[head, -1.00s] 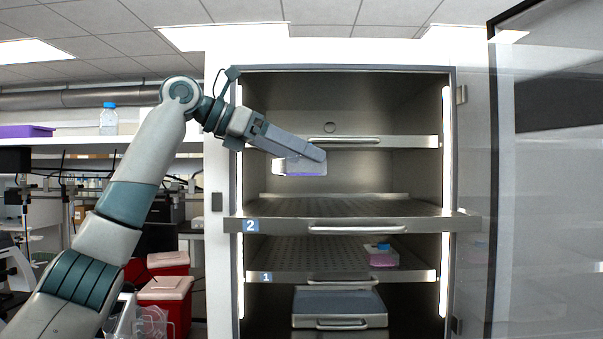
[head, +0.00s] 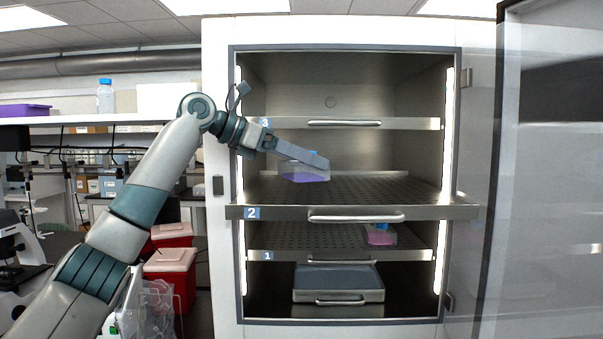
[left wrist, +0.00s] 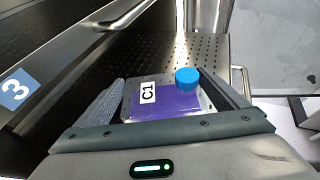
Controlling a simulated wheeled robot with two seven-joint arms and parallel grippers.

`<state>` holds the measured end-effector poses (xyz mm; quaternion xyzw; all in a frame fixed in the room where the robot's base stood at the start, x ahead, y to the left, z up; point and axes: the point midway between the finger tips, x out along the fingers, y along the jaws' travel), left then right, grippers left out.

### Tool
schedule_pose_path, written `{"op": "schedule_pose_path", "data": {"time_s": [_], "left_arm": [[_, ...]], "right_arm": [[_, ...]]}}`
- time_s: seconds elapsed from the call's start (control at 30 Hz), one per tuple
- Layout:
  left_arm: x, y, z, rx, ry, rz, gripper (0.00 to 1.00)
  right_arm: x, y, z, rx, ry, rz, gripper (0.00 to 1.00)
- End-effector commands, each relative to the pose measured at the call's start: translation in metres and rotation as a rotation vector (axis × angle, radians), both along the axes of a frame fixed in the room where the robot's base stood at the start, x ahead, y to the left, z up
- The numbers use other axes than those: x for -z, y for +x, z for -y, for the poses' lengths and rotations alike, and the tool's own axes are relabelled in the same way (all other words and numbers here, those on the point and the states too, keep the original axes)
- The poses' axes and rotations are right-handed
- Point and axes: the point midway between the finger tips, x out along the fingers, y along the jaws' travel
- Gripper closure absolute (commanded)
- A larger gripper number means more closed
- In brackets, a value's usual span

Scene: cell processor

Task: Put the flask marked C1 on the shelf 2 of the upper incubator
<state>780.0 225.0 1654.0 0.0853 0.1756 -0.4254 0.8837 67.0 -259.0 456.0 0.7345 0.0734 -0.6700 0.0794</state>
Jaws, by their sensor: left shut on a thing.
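The flask marked C1 (left wrist: 165,105) has a blue cap, purple liquid and a white label in the left wrist view. My left gripper (left wrist: 172,92) is shut on it, one finger on each side. In the head view the flask (head: 303,174) is held inside the open upper incubator (head: 222,122), above shelf 2 (head: 275,212) and below shelf 3. Shelf 2 is slid out toward me and its perforated top is bare. I cannot tell exactly how small the gap under the flask is. My right gripper is not in view.
Shelf 3 (head: 270,124) lies above the left gripper. Shelf 1 (head: 290,256) holds a flask with pink liquid (head: 381,237) at its right. A grey tray (head: 338,282) sits at the bottom. The glass door (head: 545,200) stands open at the right.

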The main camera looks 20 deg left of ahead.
Motion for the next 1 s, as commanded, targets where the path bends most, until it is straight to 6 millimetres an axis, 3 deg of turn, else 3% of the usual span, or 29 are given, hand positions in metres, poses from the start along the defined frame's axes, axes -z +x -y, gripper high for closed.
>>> {"op": "schedule_pose_path", "data": {"time_s": [0.33,0.8,0.83,1.0], "left_arm": [[0.031,0.0,-0.001,0.0,0.0,-0.001,0.47],[0.039,0.0,0.0,0.001,0.001,-0.001,0.47],[0.038,0.0,0.0,0.0,0.001,-0.001,0.0],[0.038,0.0,0.0,0.0,0.001,-0.001,0.0]], "right_arm": [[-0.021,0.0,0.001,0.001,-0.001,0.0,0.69],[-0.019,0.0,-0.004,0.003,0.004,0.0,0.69],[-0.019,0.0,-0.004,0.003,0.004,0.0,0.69],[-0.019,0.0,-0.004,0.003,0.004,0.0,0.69]]}}
